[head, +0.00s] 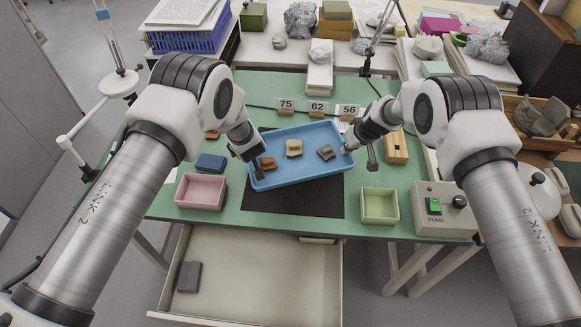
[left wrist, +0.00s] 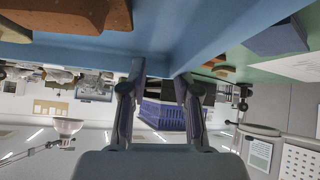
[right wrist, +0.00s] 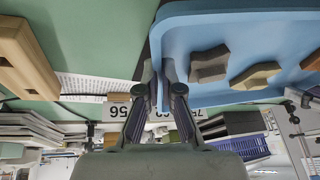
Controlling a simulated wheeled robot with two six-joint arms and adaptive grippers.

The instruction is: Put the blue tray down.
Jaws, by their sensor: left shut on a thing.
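The blue tray (head: 300,178) is over the dark mat (head: 300,203) on the green table, turned slightly. I cannot tell whether it touches the mat. In it lie a rust-brown sherd (head: 267,163), a tan sherd (head: 293,148) and a grey sherd (head: 326,152), apart from each other. My left gripper (left wrist: 160,80) is shut on the tray's left wall. The rust-brown sherd is close beside it in the left wrist view (left wrist: 70,14). My right gripper (right wrist: 159,75) has its fingers on both sides of the tray's right wall, close together.
A pink box (head: 201,192) and a dark blue block (head: 211,163) are left of the tray. A green box (head: 379,206) and a fuse box (head: 442,210) are to the right. Number cards (head: 317,107) stand behind. An open drawer (head: 255,275) in front holds a dark block.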

